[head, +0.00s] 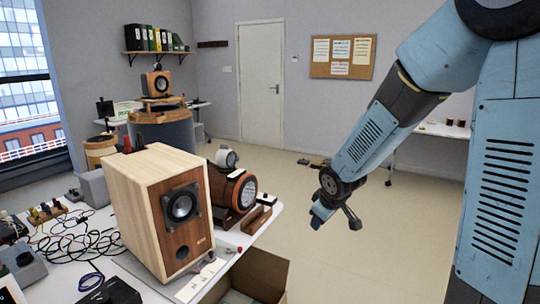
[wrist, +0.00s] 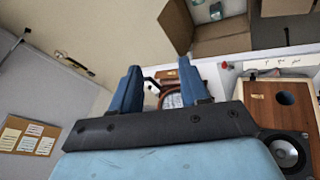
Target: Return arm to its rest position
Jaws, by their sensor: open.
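My arm hangs down from the upper right in the head view, blue with dark joints. My gripper (head: 336,217) is at its lower end, in the air over the floor, right of the workbench and apart from it. In the wrist view, my gripper (wrist: 160,88) shows two blue fingers spread apart with nothing held between them. A wooden speaker (head: 160,210) stands upright on the bench in the head view. It also shows at the right of the wrist view (wrist: 258,98), upside down.
The white workbench (head: 230,238) carries cables and instruments at left. An open cardboard box (head: 262,270) stands by its right edge. A brown cylindrical device (head: 230,192) sits behind the speaker. A corkboard (head: 343,57) hangs on the far wall. The floor (head: 365,265) below my gripper is clear.

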